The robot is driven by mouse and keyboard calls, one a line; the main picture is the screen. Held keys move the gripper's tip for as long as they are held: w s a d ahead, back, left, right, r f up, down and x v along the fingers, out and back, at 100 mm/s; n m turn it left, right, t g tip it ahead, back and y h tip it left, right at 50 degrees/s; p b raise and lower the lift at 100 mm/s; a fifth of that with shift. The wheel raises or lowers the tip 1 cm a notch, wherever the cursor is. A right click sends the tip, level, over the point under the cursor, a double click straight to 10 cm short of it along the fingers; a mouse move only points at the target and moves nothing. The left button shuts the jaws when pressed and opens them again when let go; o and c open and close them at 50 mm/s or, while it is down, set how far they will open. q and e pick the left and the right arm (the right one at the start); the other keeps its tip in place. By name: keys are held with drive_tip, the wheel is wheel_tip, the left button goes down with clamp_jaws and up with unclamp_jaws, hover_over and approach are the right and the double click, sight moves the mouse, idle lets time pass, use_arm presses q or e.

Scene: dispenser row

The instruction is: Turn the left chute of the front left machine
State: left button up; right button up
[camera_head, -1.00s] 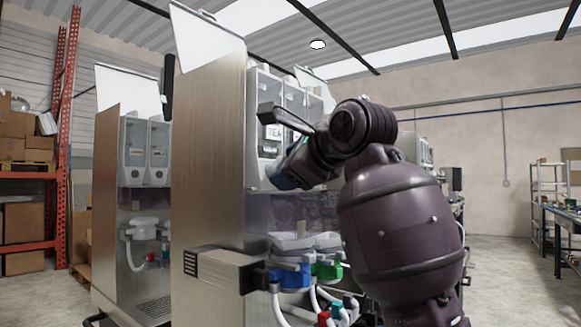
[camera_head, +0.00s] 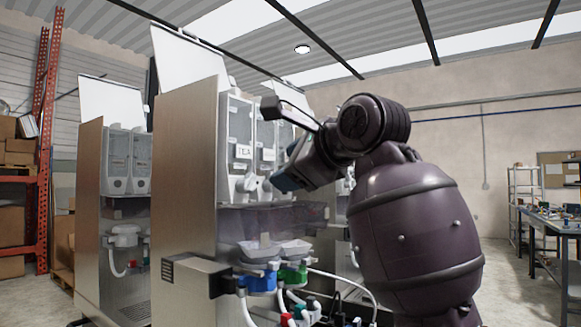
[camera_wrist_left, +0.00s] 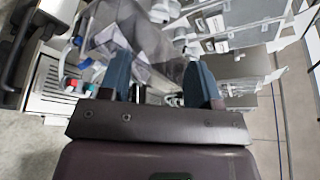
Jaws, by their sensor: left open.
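A tall steel dispenser machine (camera_head: 185,180) stands nearest me, with clear canisters side by side. Its left canister (camera_head: 239,135) carries a TEA label, and a small white chute (camera_head: 247,183) shows below it. My left gripper (camera_head: 284,180) is to the right of this chute, apart from it in the picture. In the left wrist view its two blue-grey fingers (camera_wrist_left: 160,80) are spread with nothing clearly held between them. The canisters (camera_wrist_left: 225,30) show beyond them at the upper right. My arm hides part of the machine's right side. My right gripper is not in view.
Another dispenser machine (camera_head: 125,175) stands to the left. Below the near canisters are a blue valve (camera_head: 259,282), a green valve (camera_head: 293,274) and white hoses. A steel box (camera_head: 190,283) juts out at the front. A workbench (camera_head: 550,228) stands far right, with open floor before it.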

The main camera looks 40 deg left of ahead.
use_arm(q)
drive_tip(key=shift+a, duration=0.1)
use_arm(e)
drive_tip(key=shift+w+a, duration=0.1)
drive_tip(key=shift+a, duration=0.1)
use_arm(q)
drive_tip(key=shift+r, duration=0.1)
drive_tip(key=shift+c, duration=1.3)
drive_tip(key=a+r, duration=0.1)
drive_tip(key=a+r+g+p, duration=0.1)
drive_tip(key=shift+w+a+r+g+y, duration=0.15)
drive_tip(key=shift+r+g+y, duration=0.15)
drive_tip(key=shift+r+y, duration=0.1)
drive_tip(key=shift+c, duration=0.5)
drive_tip(key=m+g+h+p, duration=0.1)
drive_tip(key=m+g+h, duration=0.1)
drive_tip(key=m+g, duration=0.75)
approach(256, 185)
drive_tip(key=s+m+t, duration=0.2)
drive_tip(key=m+t, duration=0.1)
drive_tip(key=x, duration=0.8)
drive_tip(key=shift+a+r, duration=0.25)
drive_tip(key=shift+r, duration=0.05)
drive_tip(key=shift+x, duration=0.85)
drive_tip(key=shift+r, duration=0.1)
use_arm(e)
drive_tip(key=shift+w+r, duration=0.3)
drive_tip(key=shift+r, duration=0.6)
